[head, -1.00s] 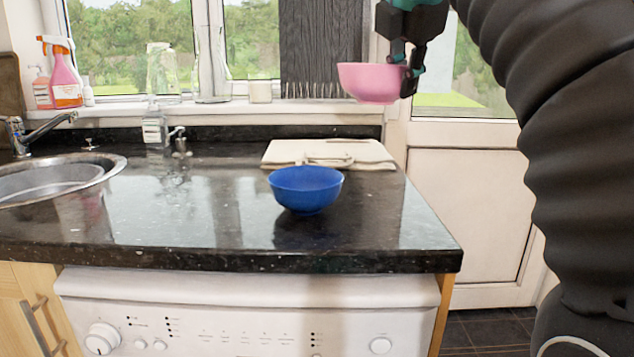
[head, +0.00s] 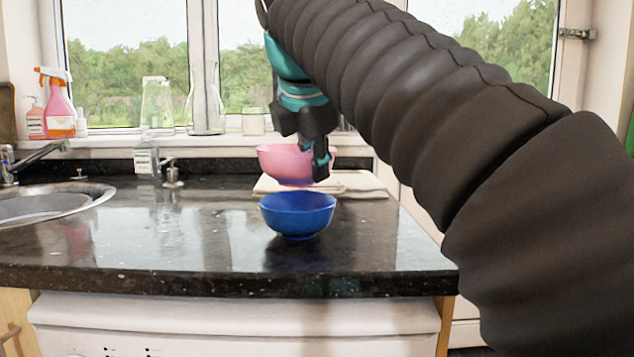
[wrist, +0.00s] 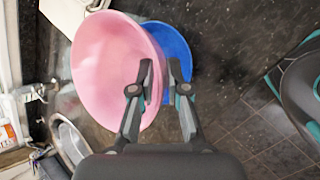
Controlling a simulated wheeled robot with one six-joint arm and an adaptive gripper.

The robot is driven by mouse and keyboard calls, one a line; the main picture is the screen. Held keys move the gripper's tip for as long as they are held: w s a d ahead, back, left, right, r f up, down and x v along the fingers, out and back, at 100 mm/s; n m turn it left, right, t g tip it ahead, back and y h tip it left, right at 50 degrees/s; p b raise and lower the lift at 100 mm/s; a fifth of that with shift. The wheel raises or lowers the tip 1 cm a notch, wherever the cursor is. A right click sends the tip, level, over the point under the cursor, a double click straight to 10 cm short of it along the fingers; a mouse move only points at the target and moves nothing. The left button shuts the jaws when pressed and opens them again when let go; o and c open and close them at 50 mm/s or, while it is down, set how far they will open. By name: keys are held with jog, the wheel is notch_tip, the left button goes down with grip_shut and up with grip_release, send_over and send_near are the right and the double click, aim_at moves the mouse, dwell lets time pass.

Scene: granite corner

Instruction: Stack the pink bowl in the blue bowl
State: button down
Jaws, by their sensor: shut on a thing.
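The pink bowl (head: 283,164) is held upright by its right rim in my gripper (head: 318,160). It is in the air, just above and slightly left of the blue bowl in the head view. The blue bowl (head: 298,214) stands upright on the dark worktop. In the wrist view my gripper (wrist: 160,84) is shut on the wall of the pink bowl (wrist: 105,65). There the pink bowl covers the left part of the blue bowl (wrist: 175,50). The inside of the blue bowl is mostly hidden in both views.
A pale board (head: 360,187) lies on the worktop behind the blue bowl. A sink (head: 60,203) is at the left and a soap dispenser (head: 147,160) near the back. Bottles stand on the windowsill. The front of the worktop (head: 180,260) is clear.

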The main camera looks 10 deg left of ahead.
jog(key=shift+f, duration=0.7)
jog(key=shift+f+b, duration=0.4)
jog(key=shift+f, duration=0.2)
jog(key=c, duration=1.2)
grip_release()
jog(key=shift+r, duration=0.1)
jog(key=shift+r, duration=0.35)
jog(key=p+v, duration=0.5)
jog(key=v, duration=0.7)
jog(key=shift+r, duration=0.15)
